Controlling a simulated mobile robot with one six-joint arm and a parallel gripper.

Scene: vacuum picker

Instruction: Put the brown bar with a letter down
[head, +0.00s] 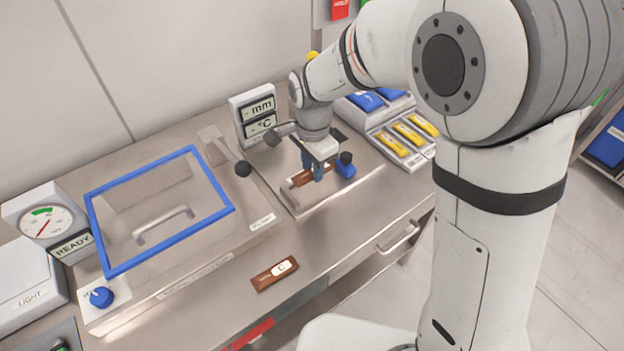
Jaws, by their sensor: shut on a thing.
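My gripper (318,173) has blue fingers and points down over a metal plate (318,207) right of the blue-framed box. It is shut on a brown bar (302,178), whose left end shows beside the fingers. The rest of that bar is hidden by my gripper, and I cannot make out a letter on it. I cannot tell whether the bar touches the plate. Another brown bar (264,281), with a white label reading C, lies flat near the front edge of the metal counter (215,305).
A blue-framed clear lid (165,210) with a handle stands left. A black-knobbed lever (243,169) and a blue knob (346,170) flank my gripper. A mm/°C display (258,115) stands behind. A tray with yellow bars (408,133) is at the right. The front counter is partly clear.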

